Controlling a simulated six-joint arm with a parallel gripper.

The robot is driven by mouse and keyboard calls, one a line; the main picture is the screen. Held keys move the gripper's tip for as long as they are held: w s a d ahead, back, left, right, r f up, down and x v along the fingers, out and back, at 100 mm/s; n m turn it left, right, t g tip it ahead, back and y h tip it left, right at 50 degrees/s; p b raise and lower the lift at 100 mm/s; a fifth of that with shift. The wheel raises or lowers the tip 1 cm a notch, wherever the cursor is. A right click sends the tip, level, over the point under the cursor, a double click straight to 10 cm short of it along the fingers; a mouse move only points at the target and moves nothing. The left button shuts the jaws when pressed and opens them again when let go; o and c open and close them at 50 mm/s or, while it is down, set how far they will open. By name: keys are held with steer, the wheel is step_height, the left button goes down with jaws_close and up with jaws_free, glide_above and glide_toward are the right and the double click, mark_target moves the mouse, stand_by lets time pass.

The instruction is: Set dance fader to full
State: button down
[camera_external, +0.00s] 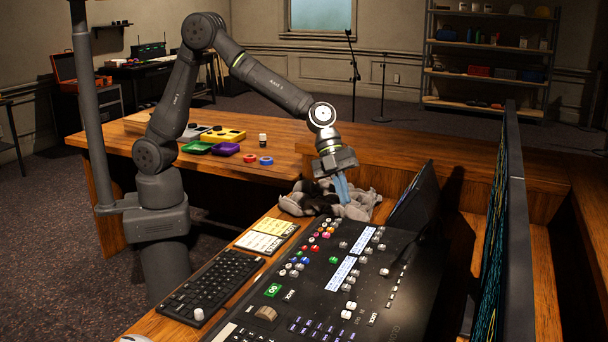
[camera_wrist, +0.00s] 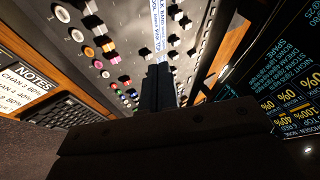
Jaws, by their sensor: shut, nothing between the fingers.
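The mixing desk (camera_external: 318,285) is a dark console at the front right, covered with coloured and white knobs. Two pale label strips, one nearer (camera_external: 341,273) and one farther (camera_external: 363,240), run across it. Their text is too small to read in the external view, so I cannot tell which control is the dance fader. My gripper (camera_external: 343,190) points down over the desk's far end, in front of a grey crumpled cloth. In the wrist view my gripper (camera_wrist: 159,82) has its dark fingers together, with a label strip (camera_wrist: 159,30) beyond them. The fingers look empty; contact is unclear.
A keyboard (camera_external: 212,284) and note cards (camera_external: 270,230) lie left of the desk. The crumpled cloth (camera_external: 312,199) lies behind it. A tilted screen (camera_external: 414,196) and a tall monitor (camera_external: 508,210) stand to the right. Coloured trays (camera_external: 224,148) sit on the wooden table.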

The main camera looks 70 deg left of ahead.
mark_target(364, 244)
steer(key=x, duration=1)
steer(key=shift+d+f, duration=0.1)
steer(key=shift+d, duration=0.1)
steer(key=shift+w+d, duration=0.8)
steer(key=shift+w, duration=0.15)
steer(key=shift+w+d, duration=0.45)
steer(key=shift+w, duration=0.05)
